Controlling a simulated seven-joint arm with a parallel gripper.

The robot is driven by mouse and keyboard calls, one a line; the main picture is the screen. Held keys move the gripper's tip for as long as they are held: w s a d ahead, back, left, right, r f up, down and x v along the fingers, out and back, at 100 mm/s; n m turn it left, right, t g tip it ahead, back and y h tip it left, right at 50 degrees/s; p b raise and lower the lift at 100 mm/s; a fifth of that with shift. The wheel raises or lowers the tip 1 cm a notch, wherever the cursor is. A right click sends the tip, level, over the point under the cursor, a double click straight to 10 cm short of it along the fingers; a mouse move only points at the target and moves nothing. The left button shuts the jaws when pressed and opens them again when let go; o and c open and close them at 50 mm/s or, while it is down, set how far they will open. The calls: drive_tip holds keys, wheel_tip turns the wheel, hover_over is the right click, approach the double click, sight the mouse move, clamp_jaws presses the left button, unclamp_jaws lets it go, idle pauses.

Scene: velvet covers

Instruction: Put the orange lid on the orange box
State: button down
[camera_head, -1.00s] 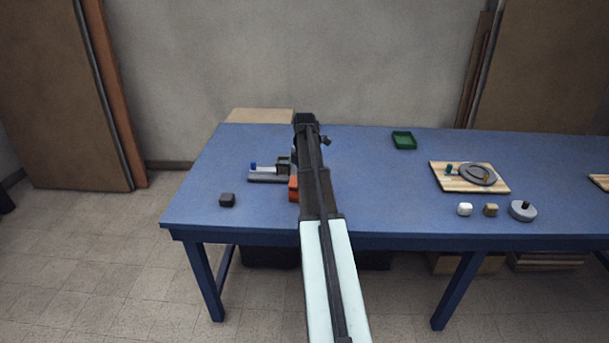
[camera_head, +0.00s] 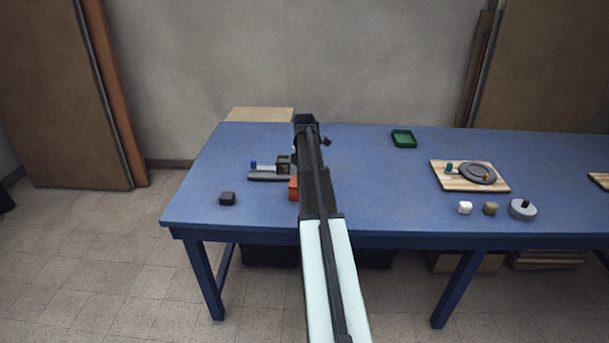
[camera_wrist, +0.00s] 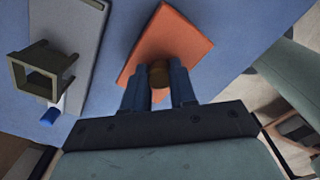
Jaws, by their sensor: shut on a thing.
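An orange square piece with a round brown knob (camera_wrist: 159,75), which looks like the orange lid (camera_wrist: 168,45), fills the upper middle of the wrist view. My gripper (camera_wrist: 159,88) is shut on the knob, one dark finger on each side. A darker orange side face shows along the lid's left edge; I cannot tell whether it belongs to the lid or to the box under it. In the head view an orange block (camera_head: 293,188), likely the orange box, shows beside my arm and is partly hidden by it. My fingertips are hidden there.
A grey holder (camera_head: 268,177) with a blue-tipped piece (camera_head: 253,165) and an olive square frame (camera_head: 283,162) stand left of the orange block. A dark cube (camera_head: 227,199) sits front left. A green tray (camera_head: 403,139) and striped board (camera_head: 468,187) lie right, with clear table between.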

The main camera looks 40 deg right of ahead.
drive_tip(key=c, duration=0.8)
unclamp_jaws()
drive_tip(key=shift+o, duration=0.2)
drive_tip(key=o, duration=0.4)
drive_tip(key=shift+r, duration=0.1)
drive_tip(key=shift+r, duration=3.4)
